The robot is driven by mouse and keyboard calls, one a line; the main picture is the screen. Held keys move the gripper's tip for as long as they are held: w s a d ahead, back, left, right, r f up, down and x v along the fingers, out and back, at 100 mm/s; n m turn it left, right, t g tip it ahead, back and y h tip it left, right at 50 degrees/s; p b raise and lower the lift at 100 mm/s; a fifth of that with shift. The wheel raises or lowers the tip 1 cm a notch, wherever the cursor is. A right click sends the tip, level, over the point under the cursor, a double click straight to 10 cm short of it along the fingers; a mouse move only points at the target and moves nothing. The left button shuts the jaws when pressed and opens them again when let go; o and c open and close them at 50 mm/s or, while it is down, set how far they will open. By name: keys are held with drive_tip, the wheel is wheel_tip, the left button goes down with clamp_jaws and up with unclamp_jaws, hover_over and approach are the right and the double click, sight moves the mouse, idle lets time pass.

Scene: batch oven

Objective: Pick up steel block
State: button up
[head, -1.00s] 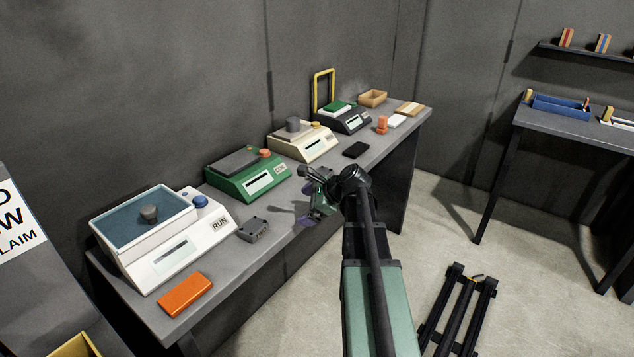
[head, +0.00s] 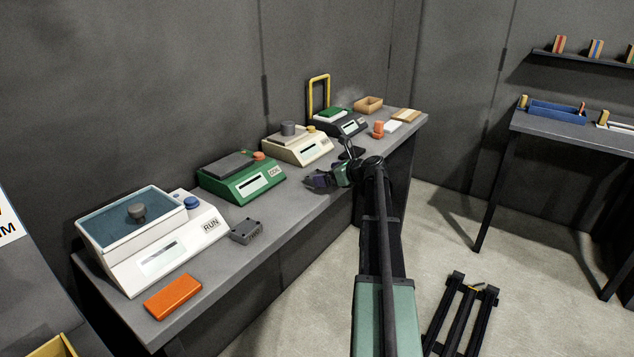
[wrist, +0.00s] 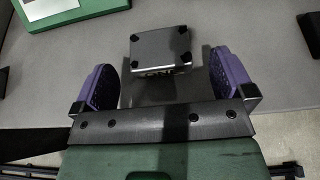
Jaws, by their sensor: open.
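In the wrist view a grey steel block (wrist: 160,48) with dark corner spots and lettering on its near side lies on the table. My gripper (wrist: 163,84) is open, with one purple finger on each side of the view and the block ahead, between their lines. I see no contact with it. In the head view my gripper (head: 314,180) is over the table's front part, near the green machine. A grey block (head: 246,231) with dark spots lies in front of that machine, apart from my gripper. I cannot tell whether it is the same block.
The grey table (head: 215,265) holds a white RUN machine (head: 150,240), a green machine (head: 242,178), a cream machine (head: 297,146) and a dark machine (head: 337,121) along the wall. An orange block (head: 172,297) lies near the left end.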

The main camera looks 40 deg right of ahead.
drive_tip(key=x, duration=0.2)
drive_tip(key=b+x, duration=0.1)
drive_tip(key=shift+w+f, duration=0.3)
drive_tip(key=shift+f, duration=0.1)
drive_tip(key=shift+w+a, duration=0.2)
drive_tip(key=shift+w, duration=0.05)
drive_tip(key=shift+r, duration=0.1)
drive_tip(key=c, duration=1.3)
drive_tip(key=shift+r, duration=0.1)
wheel_tip(320, 180, up, 20)
drive_tip(key=p, duration=2)
